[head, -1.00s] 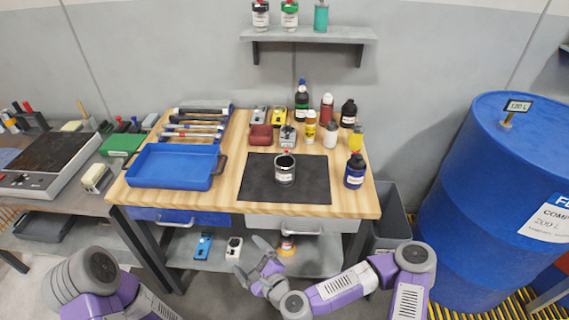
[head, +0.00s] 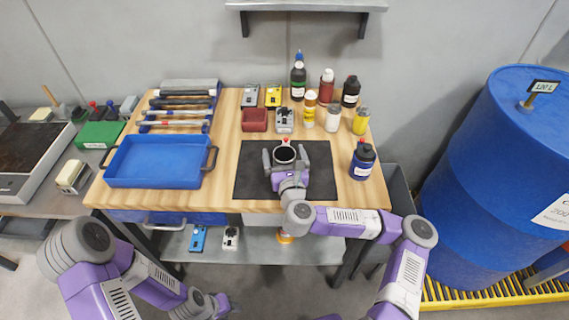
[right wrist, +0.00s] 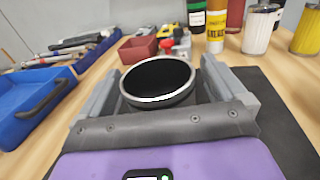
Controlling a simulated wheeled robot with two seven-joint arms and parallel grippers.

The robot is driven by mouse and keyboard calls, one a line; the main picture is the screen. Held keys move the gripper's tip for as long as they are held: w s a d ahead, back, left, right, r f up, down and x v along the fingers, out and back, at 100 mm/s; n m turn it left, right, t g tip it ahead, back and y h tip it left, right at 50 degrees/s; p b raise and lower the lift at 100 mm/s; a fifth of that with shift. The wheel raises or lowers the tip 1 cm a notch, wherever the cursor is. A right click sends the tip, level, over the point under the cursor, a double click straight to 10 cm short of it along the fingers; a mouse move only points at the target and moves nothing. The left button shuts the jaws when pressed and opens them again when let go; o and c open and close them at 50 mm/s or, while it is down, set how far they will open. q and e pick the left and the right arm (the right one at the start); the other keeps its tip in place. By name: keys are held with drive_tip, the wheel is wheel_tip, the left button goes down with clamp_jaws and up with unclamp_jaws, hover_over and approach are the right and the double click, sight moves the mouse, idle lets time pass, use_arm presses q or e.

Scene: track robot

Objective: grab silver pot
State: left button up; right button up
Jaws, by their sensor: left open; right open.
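The silver pot (head: 284,153), with a dark round opening and a bright rim, stands on the black mat (head: 322,180) on the wooden workbench. My right gripper (head: 285,158) is open, with one finger on each side of the pot. In the right wrist view the pot (right wrist: 158,83) sits between the two grey fingers, and its lower part is hidden by the gripper body. I cannot tell whether the fingers touch it. My left gripper (head: 218,306) is open, low in front of the bench and away from the pot.
A blue tray (head: 155,165) lies left of the mat, below a row of tools (head: 178,112). Several bottles stand behind and right, including a dark blue one (head: 362,160). A red bin (head: 254,120) is behind the mat. A big blue drum (head: 495,170) stands at right.

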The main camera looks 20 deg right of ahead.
drive_tip(key=shift+w, duration=0.4)
drive_tip(key=shift+c, duration=0.3)
drive_tip(key=shift+r, duration=0.1)
drive_tip(key=c, duration=1.1)
